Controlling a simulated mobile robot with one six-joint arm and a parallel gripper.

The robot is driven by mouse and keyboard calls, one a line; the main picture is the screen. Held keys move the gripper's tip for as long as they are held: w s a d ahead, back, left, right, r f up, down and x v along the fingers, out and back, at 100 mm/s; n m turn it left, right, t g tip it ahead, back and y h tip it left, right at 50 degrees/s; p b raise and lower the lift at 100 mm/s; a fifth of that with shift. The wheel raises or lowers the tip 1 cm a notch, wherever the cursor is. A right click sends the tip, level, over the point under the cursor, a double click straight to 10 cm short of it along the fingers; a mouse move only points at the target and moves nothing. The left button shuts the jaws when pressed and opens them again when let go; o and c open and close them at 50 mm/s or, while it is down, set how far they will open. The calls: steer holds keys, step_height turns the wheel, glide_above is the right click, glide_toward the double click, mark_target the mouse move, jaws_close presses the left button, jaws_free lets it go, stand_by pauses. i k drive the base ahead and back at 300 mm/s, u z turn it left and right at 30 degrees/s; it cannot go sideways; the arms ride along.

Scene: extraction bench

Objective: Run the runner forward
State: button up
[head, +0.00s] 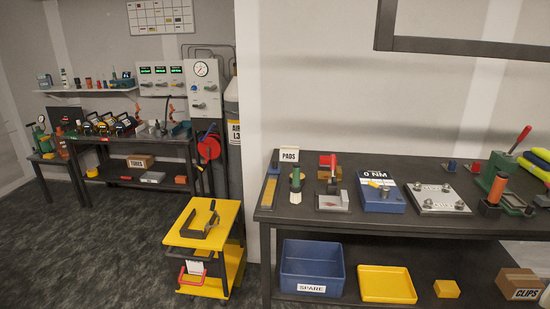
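No thing in the head view is labelled as a runner, and I cannot tell for sure which one it is. A narrow yellow strip with dark edges (268,192) lies at the left end of the dark bench (345,225), below the PADS sign. A grey metal block on a plate (333,201) sits to its right, past a green-and-white bottle (296,186). A green device with a red lever (497,187) stands at the right end of the bench. My gripper is not in view.
A yellow cart (232,218) carrying a dark clamp stands left of the bench. A blue box marked 0 NM (381,195) and a bolted plate (436,198) sit on the bench. Carpet at left is clear.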

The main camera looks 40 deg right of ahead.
mark_target(275, 170)
steer(key=i, duration=1.1)
steer(key=u, duration=0.35)
